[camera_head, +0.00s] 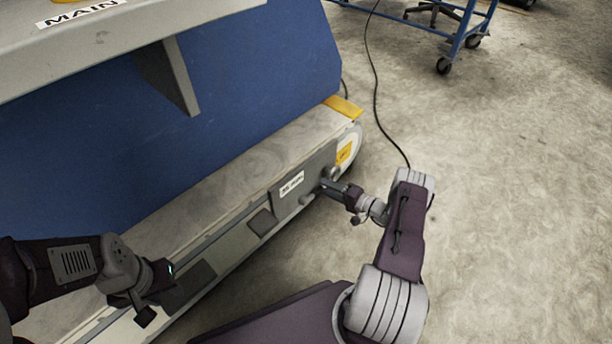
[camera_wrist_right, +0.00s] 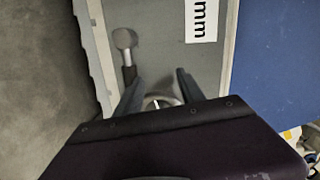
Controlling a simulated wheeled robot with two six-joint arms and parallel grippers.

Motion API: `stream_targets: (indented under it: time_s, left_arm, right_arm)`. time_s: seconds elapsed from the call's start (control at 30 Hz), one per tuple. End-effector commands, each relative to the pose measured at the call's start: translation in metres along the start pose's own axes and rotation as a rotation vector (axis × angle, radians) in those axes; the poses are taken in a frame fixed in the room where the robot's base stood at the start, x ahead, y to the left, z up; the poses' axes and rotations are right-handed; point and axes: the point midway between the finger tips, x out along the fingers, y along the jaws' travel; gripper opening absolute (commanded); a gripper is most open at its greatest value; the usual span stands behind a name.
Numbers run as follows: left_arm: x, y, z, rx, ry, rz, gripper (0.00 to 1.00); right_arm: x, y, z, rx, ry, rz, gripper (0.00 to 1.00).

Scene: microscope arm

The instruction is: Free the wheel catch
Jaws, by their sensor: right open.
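A grey panel with a white label (camera_head: 291,184) is on the side of the machine's low base. A short lever with a round grey knob (camera_wrist_right: 124,39) stands out from this panel; the knob also shows in the head view (camera_head: 307,199). I take it for the wheel catch. My right gripper (camera_head: 326,184) is at the panel's right end, its tips close to the lever. In the right wrist view its fingers (camera_wrist_right: 158,84) are apart, with a pale round part (camera_wrist_right: 160,103) partly visible between them; contact is unclear. My left gripper (camera_head: 145,300) is over the base at lower left; its jaws are unclear.
The base (camera_head: 215,200) has a yellow corner (camera_head: 343,107) and a yellow label (camera_head: 344,153). A blue panel (camera_head: 200,120) rises behind it. A black cable (camera_head: 374,80) runs across the floor to the right. A blue wheeled frame (camera_head: 462,38) stands farther back. The right floor is mostly free.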

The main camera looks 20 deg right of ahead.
Motion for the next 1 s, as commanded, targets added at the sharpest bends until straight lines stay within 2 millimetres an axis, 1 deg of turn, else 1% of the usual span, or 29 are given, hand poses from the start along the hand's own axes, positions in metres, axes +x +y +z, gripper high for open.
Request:
stream_targets:
  time_s: [0.03, 0.1, 0.13, 0.2, 0.33, 0.37, 0.47, 0.6, 0.73, 0.83, 1.0]
  left_arm:
    - [-0.006, 0.000, -0.001, 0.000, 0.000, 0.000, 0.36]
    - [-0.009, 0.000, -0.001, 0.000, 0.000, 0.000, 0.36]
    - [-0.010, 0.000, -0.001, 0.000, 0.000, 0.000, 0.36]
    - [-0.011, 0.000, -0.001, 0.000, 0.000, 0.000, 0.36]
    - [-0.008, 0.000, -0.001, 0.000, 0.000, 0.000, 0.36]
    - [-0.006, 0.000, -0.001, 0.000, 0.000, 0.000, 0.36]
    - [0.006, 0.000, 0.001, 0.000, 0.000, 0.000, 0.36]
    - [0.029, -0.001, 0.003, 0.000, 0.000, 0.000, 0.36]
    - [0.045, -0.001, 0.005, 0.000, 0.000, 0.000, 0.36]
    - [0.052, -0.001, 0.005, 0.000, 0.000, 0.000, 0.36]
    - [0.053, -0.001, 0.005, 0.000, 0.000, 0.000, 0.36]
  right_arm:
    - [-0.016, 0.019, 0.007, 0.058, 0.032, 0.015, 0.46]
    - [-0.033, 0.041, 0.016, 0.123, 0.069, 0.029, 0.46]
    - [-0.040, 0.047, 0.018, 0.143, 0.085, 0.033, 0.46]
    - [-0.050, 0.052, 0.015, 0.160, 0.111, 0.036, 0.46]
    - [-0.050, 0.054, 0.013, 0.158, 0.116, 0.037, 0.46]
    - [-0.048, 0.055, 0.013, 0.158, 0.114, 0.037, 0.46]
    - [-0.034, 0.059, 0.012, 0.156, 0.111, 0.037, 0.46]
    - [-0.002, 0.063, 0.010, 0.153, 0.108, 0.038, 0.46]
    - [0.022, 0.062, 0.007, 0.155, 0.109, 0.037, 0.46]
    - [0.034, 0.061, 0.005, 0.155, 0.111, 0.038, 0.46]
    - [0.040, 0.058, 0.004, 0.158, 0.112, 0.039, 0.46]
